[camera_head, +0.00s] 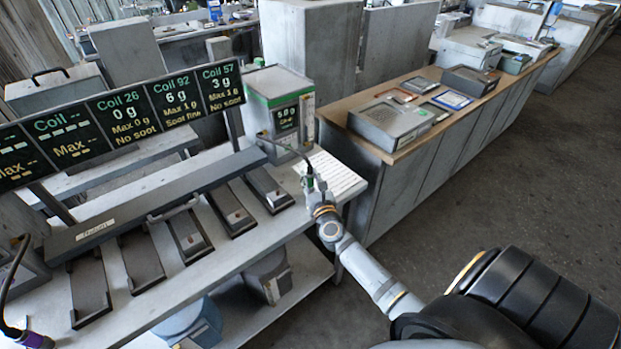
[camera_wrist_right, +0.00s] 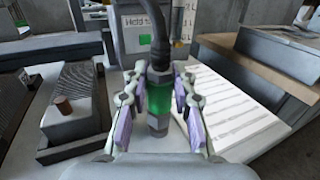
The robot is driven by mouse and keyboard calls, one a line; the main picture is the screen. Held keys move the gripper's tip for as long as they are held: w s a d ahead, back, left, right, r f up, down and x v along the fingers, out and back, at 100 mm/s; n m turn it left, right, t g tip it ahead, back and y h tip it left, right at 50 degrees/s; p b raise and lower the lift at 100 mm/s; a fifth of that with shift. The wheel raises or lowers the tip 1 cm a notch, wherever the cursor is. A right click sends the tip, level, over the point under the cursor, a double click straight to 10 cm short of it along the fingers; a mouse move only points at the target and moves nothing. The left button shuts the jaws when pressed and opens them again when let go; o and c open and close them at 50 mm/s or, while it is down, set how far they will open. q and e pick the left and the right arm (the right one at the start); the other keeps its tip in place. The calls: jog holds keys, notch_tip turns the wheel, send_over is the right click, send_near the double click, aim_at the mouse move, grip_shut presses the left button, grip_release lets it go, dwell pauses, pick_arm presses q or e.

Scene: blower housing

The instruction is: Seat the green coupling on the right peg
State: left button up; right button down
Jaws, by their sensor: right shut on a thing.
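The green coupling (camera_wrist_right: 158,98) is held between the purple-lined fingers of my right gripper (camera_wrist_right: 158,112), with a metal end below and a black hose above. In the head view the coupling (camera_head: 309,171) is small, at the tip of my right gripper (camera_head: 313,187), above the bench's right end. My left gripper is not in view.
A green-trimmed box with a display (camera_head: 281,105) stands behind. Several dark trays (camera_head: 267,187) line the bench under the coil displays (camera_head: 170,95). A purple fitting (camera_head: 36,339) is at lower left.

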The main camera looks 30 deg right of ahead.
jog(key=shift+f+b, duration=0.4)
jog(key=shift+f, duration=0.05)
jog(key=c, duration=1)
grip_release()
jog(key=v, duration=1.2)
